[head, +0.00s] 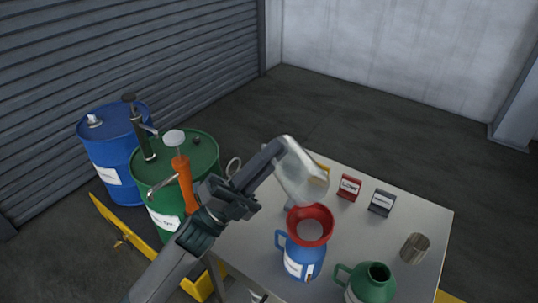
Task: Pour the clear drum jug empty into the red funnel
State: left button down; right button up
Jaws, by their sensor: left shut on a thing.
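The clear jug (303,178) is whitish and see-through, and is held tilted above the table. My left gripper (277,150) is shut on it at its upper left side. The red funnel (311,224) sits in the top of a blue jug (303,262), just below the clear jug's lower end. From this angle I cannot tell whether the clear jug touches the funnel. No stream of liquid can be made out, and the level in the clear jug is unclear. My right gripper is not in view.
A green jug (371,285) stands at the table's front, right of the blue jug. A metal cup (414,248), a red sign (348,187) and a dark sign (381,202) stand on the table (433,222). Green (203,156) and blue (107,150) drums with pumps stand left.

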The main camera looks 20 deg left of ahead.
pick_arm(q)
jog(key=shift+w, duration=0.1)
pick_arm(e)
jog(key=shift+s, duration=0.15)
